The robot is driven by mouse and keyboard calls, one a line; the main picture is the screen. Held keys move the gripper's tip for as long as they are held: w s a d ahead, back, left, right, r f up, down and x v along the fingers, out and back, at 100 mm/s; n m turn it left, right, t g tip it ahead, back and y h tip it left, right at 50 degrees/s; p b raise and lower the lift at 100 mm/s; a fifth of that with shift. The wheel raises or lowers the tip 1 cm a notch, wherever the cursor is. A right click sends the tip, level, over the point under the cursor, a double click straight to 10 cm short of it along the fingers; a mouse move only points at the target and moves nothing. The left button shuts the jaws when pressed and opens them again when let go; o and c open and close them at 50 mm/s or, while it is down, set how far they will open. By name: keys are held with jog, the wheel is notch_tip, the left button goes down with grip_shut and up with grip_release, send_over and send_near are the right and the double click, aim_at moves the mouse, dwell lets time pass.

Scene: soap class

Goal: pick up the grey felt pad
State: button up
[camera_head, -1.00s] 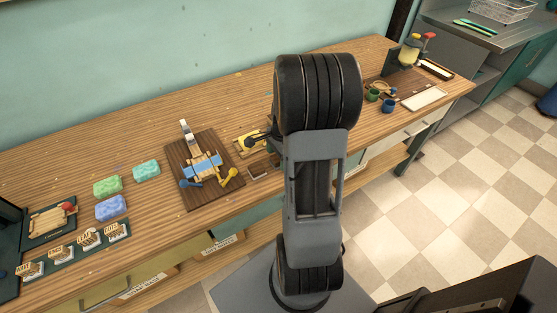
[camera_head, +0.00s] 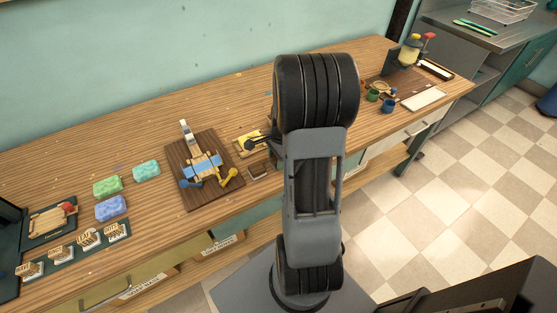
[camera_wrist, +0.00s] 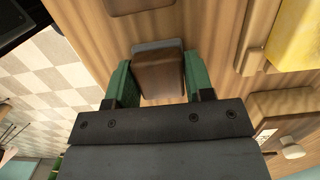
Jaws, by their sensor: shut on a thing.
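In the wrist view the grey felt pad (camera_wrist: 157,46) shows as a thin grey layer along the far edge of a brown block (camera_wrist: 160,75). My gripper (camera_wrist: 158,80) has green fingers on both sides of this block and is shut on it. Most of the grey face is hidden by the brown body. In the head view my arm covers most of the gripper area. A small brown block (camera_head: 258,170) shows just left of my arm near the table's front edge; I cannot tell whether it is the held one.
A dark board (camera_head: 183,180) with a blue-topped wooden fixture is to the left. A yellow piece (camera_head: 246,144) lies behind the small block. Green (camera_head: 107,186) and blue sponges (camera_head: 111,208) are farther left. Cups (camera_head: 388,106) stand right of my arm. The front edge is close.

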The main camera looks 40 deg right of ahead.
jog(key=shift+r, duration=0.15)
jog(key=shift+r, duration=0.6)
jog(key=s+a+r, duration=0.1)
jog(key=s+r, duration=0.2)
jog(key=s, duration=0.1)
jog(key=s+a+r, duration=0.1)
jog(key=s+r, duration=0.3)
jog(key=s, duration=0.1)
jog(key=s+a+r, duration=0.2)
jog(key=s+r, duration=0.2)
jog(key=shift+s+r, duration=0.2)
jog(key=shift+r, duration=0.05)
